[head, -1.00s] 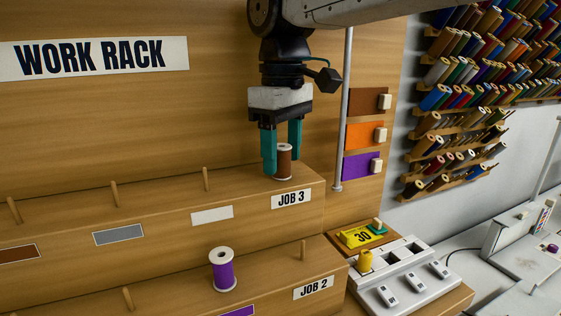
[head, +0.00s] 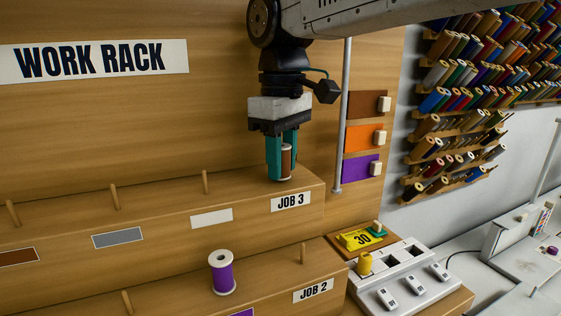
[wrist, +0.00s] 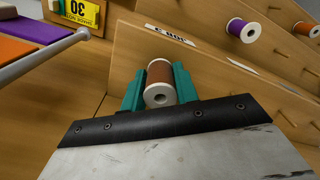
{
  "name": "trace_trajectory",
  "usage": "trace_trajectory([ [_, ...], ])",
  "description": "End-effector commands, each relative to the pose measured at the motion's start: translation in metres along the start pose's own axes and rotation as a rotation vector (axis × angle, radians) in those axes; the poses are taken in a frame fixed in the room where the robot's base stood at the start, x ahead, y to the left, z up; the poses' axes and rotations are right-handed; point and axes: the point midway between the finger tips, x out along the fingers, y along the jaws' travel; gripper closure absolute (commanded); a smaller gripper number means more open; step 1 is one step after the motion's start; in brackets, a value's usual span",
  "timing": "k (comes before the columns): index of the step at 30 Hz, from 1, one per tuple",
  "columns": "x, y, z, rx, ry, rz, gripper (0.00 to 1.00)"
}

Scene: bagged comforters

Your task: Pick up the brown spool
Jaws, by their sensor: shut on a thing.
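The brown spool (head: 287,161) stands upright at the right end of the upper rack step, above the JOB 3 label. Its white end and brown thread also show in the wrist view (wrist: 159,76). My gripper (head: 282,168) points down with its teal fingers on either side of the spool, shut on it. In the head view the fingers hide part of the thread. The spool's lower end is at the step's top; I cannot tell whether it touches.
A purple spool (head: 222,272) stands on the lower step. Bare wooden pegs (head: 205,182) line both steps. A vertical metal pole (head: 343,120) and colour cards (head: 364,136) are just right of my gripper. A grey device (head: 400,278) with a yellow spool (head: 364,264) sits lower right.

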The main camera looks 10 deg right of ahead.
Motion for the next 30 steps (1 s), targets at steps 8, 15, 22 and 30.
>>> trace_trajectory([
  [8, -0.033, 0.000, -0.001, 0.000, 0.003, 0.001, 0.92],
  [15, -0.067, 0.000, -0.001, 0.000, 0.003, 0.001, 0.92],
  [22, -0.066, -0.027, 0.040, -0.002, 0.002, 0.001, 0.92],
  [30, -0.066, -0.066, 0.098, -0.003, 0.004, 0.001, 0.92],
])
